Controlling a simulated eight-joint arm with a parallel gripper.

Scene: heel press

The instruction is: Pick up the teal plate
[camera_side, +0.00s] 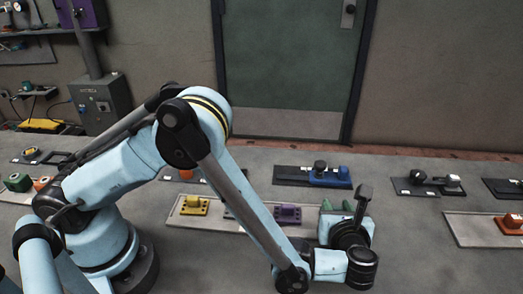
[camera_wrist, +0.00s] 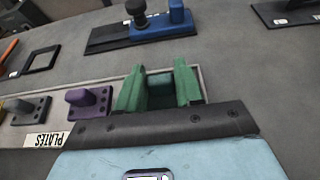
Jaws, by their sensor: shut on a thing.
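My gripper (camera_wrist: 160,88) has green fingers and is shut on the teal plate (camera_wrist: 161,84), whose upright grip shows between them in the wrist view. The fingers hide most of the plate, and I cannot tell whether its base touches the tray. In the side view my gripper (camera_side: 336,206) is low over the right end of the plates tray (camera_side: 180,222), with the wrist in front of it. The teal plate cannot be made out there.
A purple plate (camera_side: 288,214) stands just left of my gripper, and a yellow plate (camera_side: 195,206) sits farther left on the tray. A blue block on a dark base (camera_side: 328,176) lies behind. Another tray with an orange piece (camera_side: 510,223) is at the right.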

